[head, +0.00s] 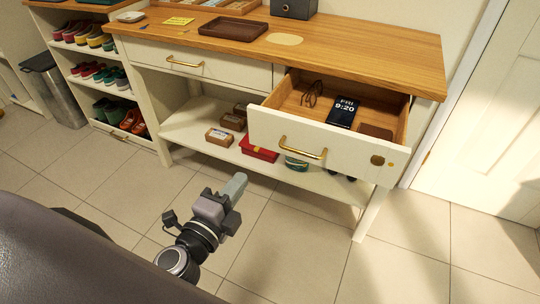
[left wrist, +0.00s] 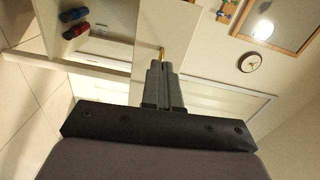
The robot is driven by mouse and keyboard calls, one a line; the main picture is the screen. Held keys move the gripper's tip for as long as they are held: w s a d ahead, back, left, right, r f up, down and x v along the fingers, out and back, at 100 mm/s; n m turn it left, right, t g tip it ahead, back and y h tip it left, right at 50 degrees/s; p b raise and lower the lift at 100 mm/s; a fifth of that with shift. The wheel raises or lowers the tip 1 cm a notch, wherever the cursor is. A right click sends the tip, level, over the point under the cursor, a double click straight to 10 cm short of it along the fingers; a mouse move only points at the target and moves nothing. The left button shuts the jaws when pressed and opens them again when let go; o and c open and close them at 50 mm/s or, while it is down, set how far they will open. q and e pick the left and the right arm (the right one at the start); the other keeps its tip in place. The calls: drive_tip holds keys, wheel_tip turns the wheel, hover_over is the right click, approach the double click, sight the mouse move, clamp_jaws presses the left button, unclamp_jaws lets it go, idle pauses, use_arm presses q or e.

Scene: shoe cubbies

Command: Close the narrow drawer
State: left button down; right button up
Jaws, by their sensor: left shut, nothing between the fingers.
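The narrow drawer (head: 285,131) at the right of the console table is pulled out. It has a white front, a brass bar handle (head: 303,148) and a wooden inside. In it lie a phone (head: 343,112) reading FRI 9:20, dark glasses (head: 312,93) and a brown flat item (head: 376,131). My left gripper (head: 236,185) is in front of and below the drawer front, over the floor and apart from it. Its fingers are shut and empty; they also show in the left wrist view (left wrist: 165,66), with a small brass piece just past their tips. My right gripper is not in view.
The left drawer (head: 225,76) is shut. The wooden tabletop (head: 370,50) holds a brown tray (head: 233,31) and a dark box (head: 294,8). The lower shelf (head: 190,127) holds several small boxes. Shoe cubbies (head: 108,90) and a bin (head: 55,92) stand left. Tiled floor in front is clear.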

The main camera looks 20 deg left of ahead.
use_arm(q)
drive_tip(key=p, duration=0.1)
approach(273, 135)
drive_tip(key=w, duration=0.5)
drive_tip(key=shift+w+d+f, duration=0.1)
drive_tip(key=shift+w+d, duration=0.1)
drive_tip(key=shift+w, duration=0.75)
